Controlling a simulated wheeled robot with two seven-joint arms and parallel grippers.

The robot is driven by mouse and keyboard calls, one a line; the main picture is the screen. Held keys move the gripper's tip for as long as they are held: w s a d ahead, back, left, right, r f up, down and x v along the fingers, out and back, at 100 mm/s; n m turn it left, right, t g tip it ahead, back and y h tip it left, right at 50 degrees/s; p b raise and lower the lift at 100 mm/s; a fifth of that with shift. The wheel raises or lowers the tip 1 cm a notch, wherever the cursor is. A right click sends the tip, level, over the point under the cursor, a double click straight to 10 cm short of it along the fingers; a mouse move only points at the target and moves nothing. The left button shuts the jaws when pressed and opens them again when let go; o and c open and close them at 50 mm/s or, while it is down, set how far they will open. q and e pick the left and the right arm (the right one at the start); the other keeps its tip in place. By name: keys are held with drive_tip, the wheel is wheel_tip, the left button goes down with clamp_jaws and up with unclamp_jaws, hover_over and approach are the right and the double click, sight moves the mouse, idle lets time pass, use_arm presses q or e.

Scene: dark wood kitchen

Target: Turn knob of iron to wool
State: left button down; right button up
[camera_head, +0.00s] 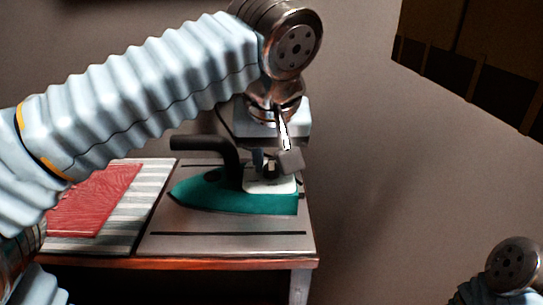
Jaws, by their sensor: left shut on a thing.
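A teal iron (235,200) with a black handle (205,145) and a white upper part stands flat on a grey board on the table, its tip to the left. My left gripper (277,163) reaches down from above onto the rear top of the iron. It is shut on what appears to be the iron's knob, which the fingers mostly hide. I cannot read the knob's setting or any wool mark. My right gripper is out of view; only a part of my right arm shows at the lower right.
The board (230,242) lies on a wooden table (190,264). A folded red cloth (95,200) lies on a striped grey-white cloth (150,190) to the left. Dark cabinets (480,50) hang at the upper right. The space right of the table looks clear.

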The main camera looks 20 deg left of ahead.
use_arm(q)
drive_tip(key=shift+m, duration=0.3)
drive_tip(key=m+h, duration=0.1)
drive_tip(key=m, duration=0.1)
drive_tip(key=m+h+p, duration=0.1)
drive_tip(key=m, duration=0.2)
drive_tip(key=shift+a+r+m, duration=0.1)
drive_tip(key=shift+a+m, duration=0.1)
drive_tip(key=shift+m, duration=0.1)
drive_tip(key=m+h, duration=0.1)
drive_tip(key=m, duration=0.1)
drive_tip(key=m+h+p, duration=0.1)
drive_tip(key=m, duration=0.2)
drive_tip(key=shift+a+g, duration=0.1)
drive_tip(key=shift+g, duration=0.3)
drive_tip(key=shift+m, duration=0.4)
drive_tip(key=c, duration=0.9)
unclamp_jaws()
drive_tip(key=shift+a+p+v, duration=0.1)
drive_tip(key=shift+p+v, duration=0.85)
drive_tip(key=shift+v, duration=2.45)
drive_tip(key=shift+a+p+v, duration=0.15)
drive_tip(key=shift+p+v, duration=0.8)
drive_tip(key=shift+v, duration=2.45)
